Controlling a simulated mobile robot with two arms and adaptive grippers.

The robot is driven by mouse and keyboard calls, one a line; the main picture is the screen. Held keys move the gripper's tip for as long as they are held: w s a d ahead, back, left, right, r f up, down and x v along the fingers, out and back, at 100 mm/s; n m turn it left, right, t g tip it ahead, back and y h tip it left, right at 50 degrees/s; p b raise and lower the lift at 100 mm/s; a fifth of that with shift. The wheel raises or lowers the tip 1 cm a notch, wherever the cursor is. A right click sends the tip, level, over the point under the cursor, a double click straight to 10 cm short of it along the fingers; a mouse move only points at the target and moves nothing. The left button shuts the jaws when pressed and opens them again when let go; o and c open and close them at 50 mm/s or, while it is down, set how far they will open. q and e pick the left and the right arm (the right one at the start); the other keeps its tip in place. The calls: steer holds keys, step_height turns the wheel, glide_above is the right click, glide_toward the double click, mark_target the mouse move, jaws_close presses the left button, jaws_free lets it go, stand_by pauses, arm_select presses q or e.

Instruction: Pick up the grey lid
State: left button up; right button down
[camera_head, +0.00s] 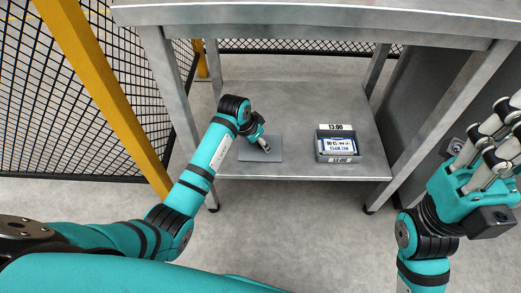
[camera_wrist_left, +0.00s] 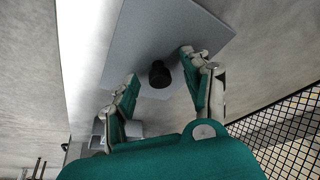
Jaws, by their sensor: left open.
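The grey lid (camera_head: 256,156) is a flat grey plate lying on the lower shelf of the metal table, left of a small grey bin. In the left wrist view the lid (camera_wrist_left: 205,30) has a short black knob (camera_wrist_left: 159,74) standing on it. My left gripper (camera_head: 264,146) is over the lid. In the left wrist view my left gripper (camera_wrist_left: 160,66) is open, with one finger on each side of the knob and gaps between. My right gripper (camera_head: 490,140) is raised at the right edge, away from the lid; its fingertips are partly cut off.
The table's upper top (camera_head: 330,14) overhangs the shelf. Table legs stand at both sides. A yellow post (camera_head: 100,85) and black mesh fence are at left.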

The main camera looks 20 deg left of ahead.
arm_select(q)
jaws_close()
steer(key=shift+r, duration=0.15)
stand_by(0.4)
